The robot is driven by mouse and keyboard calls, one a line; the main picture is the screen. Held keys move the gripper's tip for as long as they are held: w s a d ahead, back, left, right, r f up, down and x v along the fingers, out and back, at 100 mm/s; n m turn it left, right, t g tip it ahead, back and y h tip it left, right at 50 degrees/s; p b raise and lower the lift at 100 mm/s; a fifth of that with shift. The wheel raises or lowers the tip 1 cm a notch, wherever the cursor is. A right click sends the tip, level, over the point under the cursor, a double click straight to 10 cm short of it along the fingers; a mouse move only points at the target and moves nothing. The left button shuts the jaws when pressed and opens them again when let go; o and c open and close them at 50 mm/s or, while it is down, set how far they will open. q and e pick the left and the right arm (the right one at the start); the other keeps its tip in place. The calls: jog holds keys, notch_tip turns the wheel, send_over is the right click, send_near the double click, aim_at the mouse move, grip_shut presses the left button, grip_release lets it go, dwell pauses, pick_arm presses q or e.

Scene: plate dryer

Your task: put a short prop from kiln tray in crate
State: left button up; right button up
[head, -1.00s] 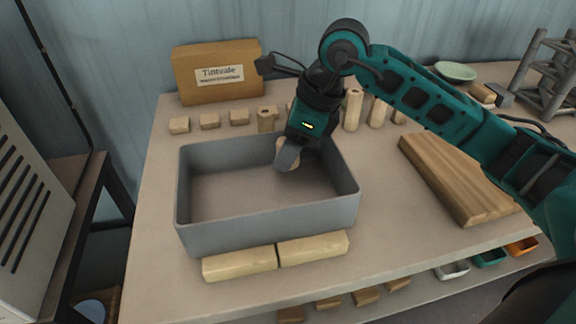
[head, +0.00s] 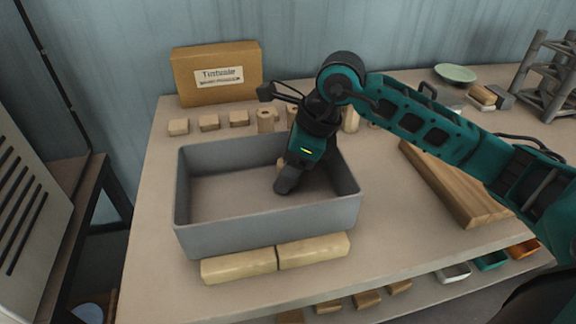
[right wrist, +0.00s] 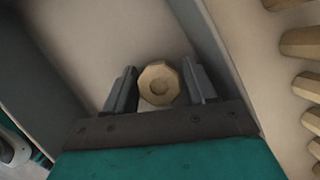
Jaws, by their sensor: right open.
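The grey crate (head: 268,219) stands at the front of the table. My right gripper (head: 284,188) reaches down into it, tilted. In the right wrist view the gripper (right wrist: 159,90) is open, a finger on each side of a short prop (right wrist: 159,83). The prop is pale, many-sided, and seen end-on with a shallow hollow in its end. A gap shows on its left; on its right the finger is very close. In the head view only a sliver of the prop (head: 280,165) shows beside the gripper. Whether it rests on the crate floor is unclear. My left gripper is out of view.
Behind the crate stand a prop (head: 266,120) and others partly behind my arm, with small blocks (head: 209,122) at left. A cardboard box (head: 217,75) stands behind. Two long blocks (head: 314,250) lie before the crate. Wooden boards (head: 455,185) lie to the right.

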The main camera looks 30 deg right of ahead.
jog(key=shift+r, duration=0.1)
jog(key=shift+r+p, duration=0.25)
jog(key=shift+p, duration=0.05)
jog(key=p+v, duration=0.1)
jog(key=v, duration=1)
jog(key=shift+d+r, duration=0.15)
jog(key=shift+r, duration=0.2)
